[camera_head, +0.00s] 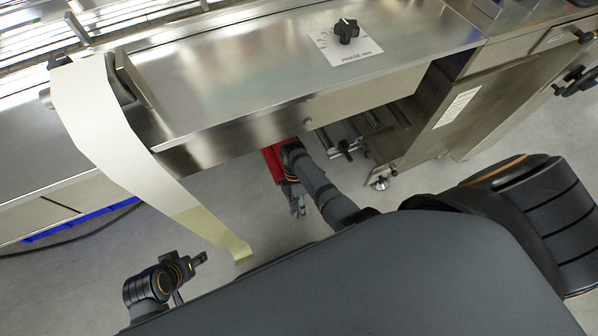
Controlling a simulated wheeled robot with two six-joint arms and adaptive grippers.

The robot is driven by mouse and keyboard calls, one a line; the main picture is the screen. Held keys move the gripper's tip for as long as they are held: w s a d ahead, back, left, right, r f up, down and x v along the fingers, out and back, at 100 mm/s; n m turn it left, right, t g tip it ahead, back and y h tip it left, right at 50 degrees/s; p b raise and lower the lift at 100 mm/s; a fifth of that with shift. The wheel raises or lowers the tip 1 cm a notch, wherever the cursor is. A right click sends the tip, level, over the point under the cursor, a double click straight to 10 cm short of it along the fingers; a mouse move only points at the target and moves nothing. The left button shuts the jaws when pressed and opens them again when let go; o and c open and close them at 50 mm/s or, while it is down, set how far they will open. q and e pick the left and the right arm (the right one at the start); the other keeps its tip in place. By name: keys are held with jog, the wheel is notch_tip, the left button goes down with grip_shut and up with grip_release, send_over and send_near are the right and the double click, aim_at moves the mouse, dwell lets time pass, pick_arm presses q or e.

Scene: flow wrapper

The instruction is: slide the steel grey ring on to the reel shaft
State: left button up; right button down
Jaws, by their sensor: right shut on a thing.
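My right gripper (298,208) hangs low in front of the machine, near the middle of the camera_head view, pointing down the picture. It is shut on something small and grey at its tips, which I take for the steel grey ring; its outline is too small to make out. The reel shaft cannot be made out in this view. My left gripper (192,262) is at the lower left, apart from the machine and empty as far as I can see. Whether its fingers are open is unclear.
The machine's steel top (230,85) runs across the view, with a black knob (346,30) on a white plate. A pale film strip (115,135) hangs down between my grippers. A red part (273,160) shows beside my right wrist. A lower door (445,115) stands right of it.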

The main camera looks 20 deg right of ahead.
jog(key=w+t, duration=0.2)
jog(key=w, duration=0.2)
jog(key=w+t, duration=0.2)
jog(key=w, duration=0.2)
jog(key=w+t, duration=0.2)
jog(key=w, duration=0.2)
jog(key=shift+w+f, duration=0.25)
jog(key=shift+f, duration=0.1)
jog(key=c, duration=0.8)
grip_release()
jog(key=shift+f, duration=0.25)
jog(key=shift+c, duration=0.2)
jog(key=shift+s, duration=0.15)
jog(key=shift+c, duration=0.3)
jog(key=shift+s+a+f, duration=0.1)
jog(key=shift+s, duration=0.1)
jog(key=shift+c, duration=0.2)
notch_tip(320, 180, up, 12)
jog(key=d, duration=0.2)
